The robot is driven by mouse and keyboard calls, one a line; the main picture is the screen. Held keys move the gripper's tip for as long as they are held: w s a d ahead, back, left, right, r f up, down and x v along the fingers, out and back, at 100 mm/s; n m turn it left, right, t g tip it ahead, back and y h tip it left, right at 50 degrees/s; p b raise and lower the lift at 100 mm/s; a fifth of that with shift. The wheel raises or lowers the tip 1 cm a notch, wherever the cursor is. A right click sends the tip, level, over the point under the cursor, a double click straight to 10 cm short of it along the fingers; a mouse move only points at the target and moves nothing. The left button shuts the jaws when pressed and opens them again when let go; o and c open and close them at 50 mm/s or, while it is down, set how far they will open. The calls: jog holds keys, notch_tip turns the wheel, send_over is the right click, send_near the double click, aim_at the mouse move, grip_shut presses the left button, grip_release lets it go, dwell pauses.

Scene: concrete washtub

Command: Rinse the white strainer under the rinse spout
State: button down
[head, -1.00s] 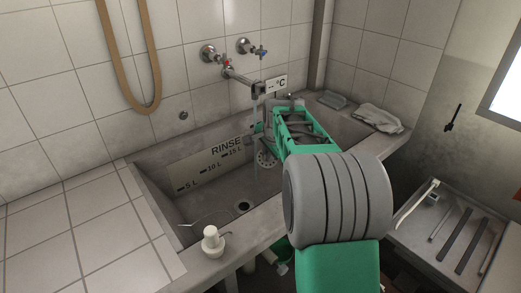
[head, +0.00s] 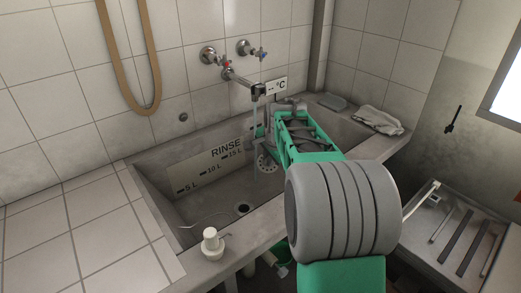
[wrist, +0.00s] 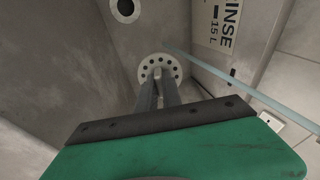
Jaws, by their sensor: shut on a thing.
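The white strainer (head: 266,164) is a small round disc with a ring of holes. It hangs inside the rinse basin, below the spout's height, and also shows in the wrist view (wrist: 174,67). My gripper (wrist: 158,88) is shut on it, with both fingers together at its middle. In the head view my green arm hides most of the gripper. The rinse spout (head: 257,90) runs a thin water stream (head: 255,135) down just left of the strainer. In the wrist view the stream (wrist: 240,92) passes close to the disc's edge. I cannot tell whether water touches it.
The concrete basin (head: 160,190) is marked RINSE and has a drain (head: 243,208). A white-capped item (head: 211,240) stands on the front rim beside a thin wire. A cloth (head: 378,119) lies on the right rim. A ribbed tray (head: 455,240) is at right.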

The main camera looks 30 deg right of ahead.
dwell(0.4)
jog(key=s+a+r+p, duration=0.1)
jog(key=s+r, duration=0.3)
jog(key=shift+s+a+p, duration=0.25)
jog(key=shift+s+p, duration=0.05)
jog(key=shift+s, duration=0.05)
